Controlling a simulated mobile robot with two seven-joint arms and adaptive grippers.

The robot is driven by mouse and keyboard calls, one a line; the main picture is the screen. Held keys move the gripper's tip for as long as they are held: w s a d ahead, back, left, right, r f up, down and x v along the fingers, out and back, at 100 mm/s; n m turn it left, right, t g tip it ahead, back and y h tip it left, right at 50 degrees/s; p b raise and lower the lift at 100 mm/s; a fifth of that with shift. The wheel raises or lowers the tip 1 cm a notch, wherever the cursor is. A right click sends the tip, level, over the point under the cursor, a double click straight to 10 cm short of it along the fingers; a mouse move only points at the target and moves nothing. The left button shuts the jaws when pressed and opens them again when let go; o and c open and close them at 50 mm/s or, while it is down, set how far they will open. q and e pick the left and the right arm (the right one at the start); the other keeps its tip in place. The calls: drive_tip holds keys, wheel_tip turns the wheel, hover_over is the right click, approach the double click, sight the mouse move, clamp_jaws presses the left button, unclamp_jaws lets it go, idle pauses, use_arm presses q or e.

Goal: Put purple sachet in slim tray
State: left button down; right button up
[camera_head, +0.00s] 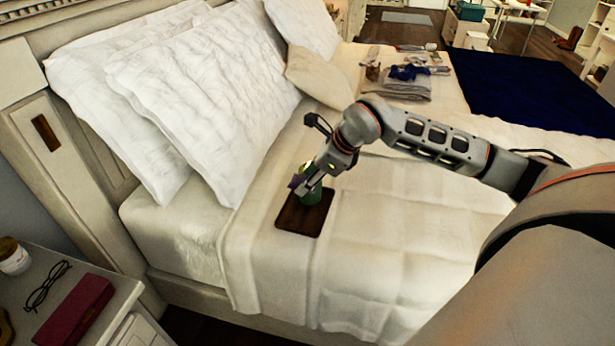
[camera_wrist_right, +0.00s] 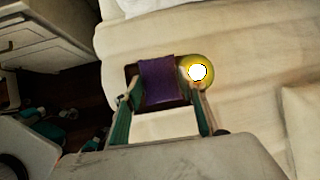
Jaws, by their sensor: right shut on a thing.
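The purple sachet (camera_head: 295,182) is in my right gripper (camera_head: 307,186), which is shut on it. In the right wrist view the purple sachet (camera_wrist_right: 161,80) shows between the two fingers (camera_wrist_right: 165,100) of this gripper. The slim tray (camera_head: 291,221) is a dark brown rectangle lying on the bed, below the gripper. In the right wrist view the sachet covers much of the slim tray (camera_wrist_right: 131,72). I cannot tell how large the gap between sachet and tray is. My left gripper is out of view.
A round yellow-green thing with a bright white top (camera_wrist_right: 197,72) shows beside the sachet. White pillows (camera_head: 200,100) stand at the headboard. Folded clothes (camera_head: 405,88) lie farther back.

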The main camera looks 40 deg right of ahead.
drive_tip(key=shift+s+f, duration=0.1)
drive_tip(key=shift+f, duration=0.15)
